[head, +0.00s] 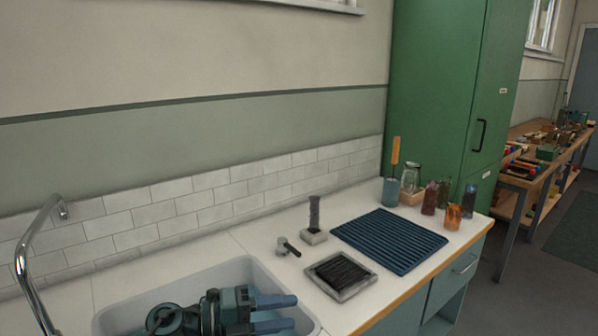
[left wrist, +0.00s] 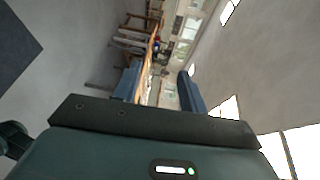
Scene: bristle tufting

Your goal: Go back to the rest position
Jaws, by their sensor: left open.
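My left gripper (head: 293,312) is at the bottom of the head view, over the sink (head: 252,264). Its two blue fingers point right and stand apart with nothing between them. In the left wrist view its open fingers (left wrist: 160,88) also show a gap, with only the distant room between them. My right gripper is not in view.
A black-bristled block in a grey frame (head: 341,274) lies right of the sink. Behind it are a small dark tool (head: 289,247) and an upright brush (head: 314,216). A chrome tap (head: 24,262) rises at left.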

